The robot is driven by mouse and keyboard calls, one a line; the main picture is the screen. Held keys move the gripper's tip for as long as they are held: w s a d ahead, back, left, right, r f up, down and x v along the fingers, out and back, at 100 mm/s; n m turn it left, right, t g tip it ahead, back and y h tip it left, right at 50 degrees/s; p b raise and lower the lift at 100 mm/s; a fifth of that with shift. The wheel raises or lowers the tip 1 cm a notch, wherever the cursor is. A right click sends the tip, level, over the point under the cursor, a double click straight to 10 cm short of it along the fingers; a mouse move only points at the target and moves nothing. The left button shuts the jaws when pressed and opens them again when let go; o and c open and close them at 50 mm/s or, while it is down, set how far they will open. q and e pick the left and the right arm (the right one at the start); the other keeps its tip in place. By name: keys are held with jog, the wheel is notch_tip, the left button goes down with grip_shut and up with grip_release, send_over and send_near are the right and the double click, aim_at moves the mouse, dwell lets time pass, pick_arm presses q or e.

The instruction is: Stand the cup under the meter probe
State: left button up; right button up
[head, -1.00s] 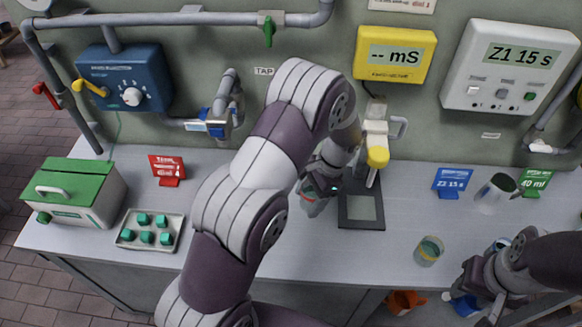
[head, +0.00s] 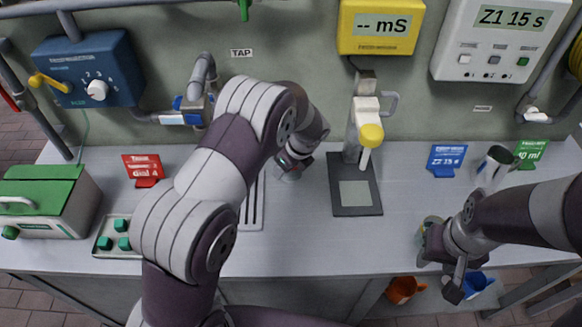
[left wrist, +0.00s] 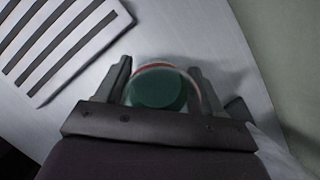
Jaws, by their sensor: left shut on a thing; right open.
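A cup (left wrist: 158,88) with a red line near its rim and dark green inside is between the fingers of my left gripper (left wrist: 160,85) in the left wrist view. That gripper (head: 288,168) is shut on it, left of the probe stand in the head view; there the arm hides much of the cup. The meter probe (head: 370,138) has a yellow cap and hangs over a dark base plate (head: 342,207) with a pale square, which is empty.
The yellow meter (head: 381,27) reads "-- mS". A slotted drain (head: 252,208) lies left of the plate, below the tap (head: 202,75). A metal jug (head: 494,165) and blue sign (head: 446,160) stand right. A green-lidded box (head: 45,200) and tray of green cubes (head: 118,235) are left.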

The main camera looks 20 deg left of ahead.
pick_arm(q)
jog(key=shift+f, duration=0.95)
jog(key=shift+f, duration=0.15)
jog(key=o, duration=1.4)
jog(key=shift+o, duration=0.2)
